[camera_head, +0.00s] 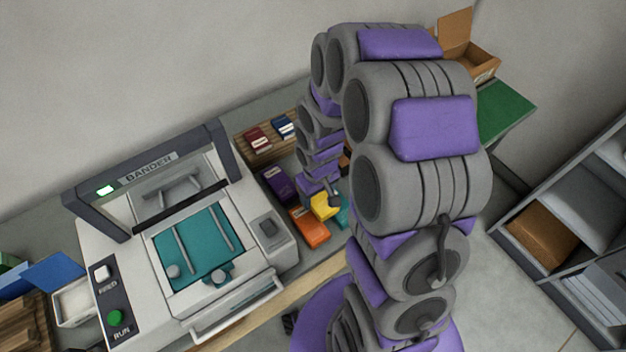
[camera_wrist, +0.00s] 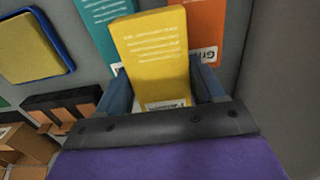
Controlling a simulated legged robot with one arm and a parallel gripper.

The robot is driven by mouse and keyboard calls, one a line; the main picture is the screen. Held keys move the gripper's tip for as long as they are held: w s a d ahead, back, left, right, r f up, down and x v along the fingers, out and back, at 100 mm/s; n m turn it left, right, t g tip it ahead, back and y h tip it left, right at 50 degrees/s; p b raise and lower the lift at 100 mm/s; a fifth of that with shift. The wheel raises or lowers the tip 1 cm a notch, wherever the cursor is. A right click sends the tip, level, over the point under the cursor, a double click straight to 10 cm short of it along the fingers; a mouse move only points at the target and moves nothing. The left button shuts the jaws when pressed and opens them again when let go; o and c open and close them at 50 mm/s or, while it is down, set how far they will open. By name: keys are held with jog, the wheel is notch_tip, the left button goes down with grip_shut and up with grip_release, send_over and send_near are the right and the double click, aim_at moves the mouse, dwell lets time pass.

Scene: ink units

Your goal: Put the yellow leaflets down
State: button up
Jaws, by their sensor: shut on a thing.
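A yellow leaflet stack (camera_head: 323,206) shows beside the bander in the head view, partly hidden by the end of my arm. In the wrist view the yellow leaflets (camera_wrist: 155,50) carry white lines of print and a white label near the jaws. My gripper (camera_wrist: 165,86) is shut on them, with one blue finger on each side. Teal leaflets (camera_wrist: 103,18) and orange leaflets (camera_wrist: 207,25) lie beyond the yellow stack. I cannot tell whether the yellow stack touches the surface below.
The bander (camera_head: 200,245) stands left of my arm. Purple leaflets (camera_head: 278,184) lie behind the orange stack (camera_head: 310,228). A wooden rack (camera_head: 247,153) holds red and blue stacks. A green mat (camera_head: 508,108) and open cardboard box (camera_head: 478,62) are at the back right.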

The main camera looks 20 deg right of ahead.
jog(key=shift+s+r, duration=0.1)
jog(key=shift+s, duration=0.15)
jog(key=w+r+m, duration=0.3)
jog(key=w+r, duration=0.6)
jog(key=w, duration=0.5)
jog(key=shift+a+r, duration=0.3)
jog(key=shift+a, duration=0.05)
